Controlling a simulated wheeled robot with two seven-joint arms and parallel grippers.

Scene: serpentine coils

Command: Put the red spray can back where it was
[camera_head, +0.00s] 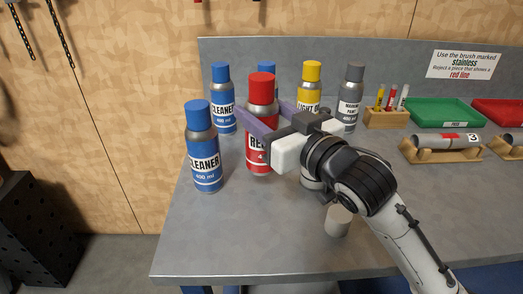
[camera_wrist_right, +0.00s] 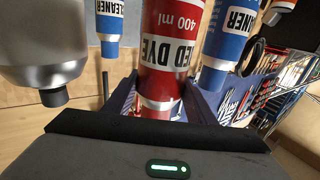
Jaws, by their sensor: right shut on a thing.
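The red spray can (camera_head: 261,160), labelled RED DYE, is upright among other cans at the left part of the grey bench. My right gripper (camera_head: 262,113) is shut on it, with one finger on each side of its upper body. The can (camera_wrist_right: 170,60) also shows upside down between the fingers in the right wrist view. I cannot tell whether its base touches the bench. My left gripper is not in view.
Blue cleaner cans stand close left of the red can (camera_head: 204,155) and behind it (camera_head: 222,100). A yellow can (camera_head: 310,88) and a grey can (camera_head: 353,95) stand behind right. A small grey cylinder (camera_head: 338,221) is near my arm. The bench's front left is clear.

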